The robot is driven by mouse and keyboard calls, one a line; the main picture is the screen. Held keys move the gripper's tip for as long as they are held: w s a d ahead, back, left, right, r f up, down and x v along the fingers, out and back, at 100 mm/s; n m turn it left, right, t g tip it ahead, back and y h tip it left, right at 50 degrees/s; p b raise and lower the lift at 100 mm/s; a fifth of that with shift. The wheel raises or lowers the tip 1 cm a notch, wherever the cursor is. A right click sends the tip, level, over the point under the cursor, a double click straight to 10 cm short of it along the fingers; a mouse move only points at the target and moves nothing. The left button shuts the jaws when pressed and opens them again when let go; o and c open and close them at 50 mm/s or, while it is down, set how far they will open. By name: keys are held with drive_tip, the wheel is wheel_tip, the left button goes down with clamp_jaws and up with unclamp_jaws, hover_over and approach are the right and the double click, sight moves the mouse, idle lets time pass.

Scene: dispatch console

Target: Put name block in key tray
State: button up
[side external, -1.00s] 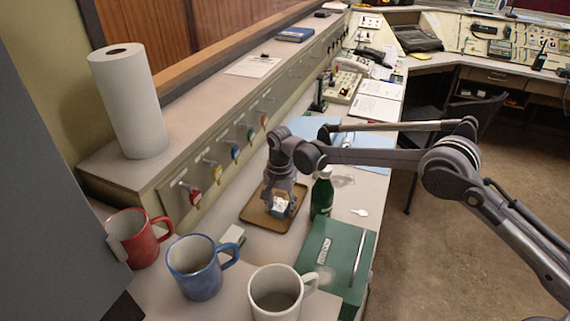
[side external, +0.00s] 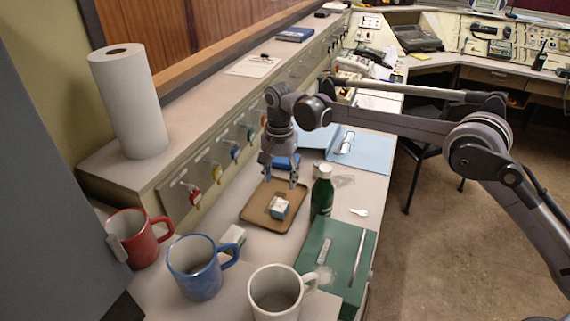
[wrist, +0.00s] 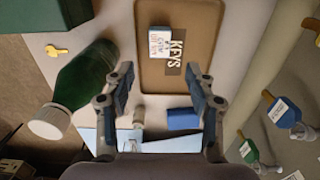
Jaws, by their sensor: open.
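The name block (side external: 280,206), a small blue block with a white lettered top, rests in the brown key tray (side external: 252,214). In the wrist view the block (wrist: 159,41) sits inside the tray (wrist: 205,12), partly beside the dark KEYS label (wrist: 174,53). My gripper (side external: 280,181) is above the far part of the tray, clear of the block. In the wrist view my gripper (wrist: 160,76) has its fingers wide apart with nothing between them.
A green bottle (side external: 322,193) stands close to the tray's right side, and a green box (side external: 337,250) is nearer. Red, blue and white mugs (side external: 200,269) stand in front. Keys with coloured tags (side external: 235,151) hang along the panel at left.

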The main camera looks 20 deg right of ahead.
drive_tip(key=s+d+r+n+t, duration=0.35)
drive_tip(key=s+d+r, duration=0.75)
drive_tip(key=d+r, duration=0.45)
drive_tip(key=s+d+f+n+t, duration=0.2)
drive_tip(key=s+d, duration=0.2)
drive_tip(key=s, duration=0.5)
drive_tip(key=s+d+f+n+t, duration=0.1)
drive_tip(key=s+d+f+n, duration=0.1)
drive_tip(key=s, duration=0.8)
drive_tip(key=d+n, duration=0.1)
drive_tip(key=d, duration=0.1)
drive_tip(key=shift+s+d+t, duration=0.3)
drive_tip(key=shift+t, duration=0.05)
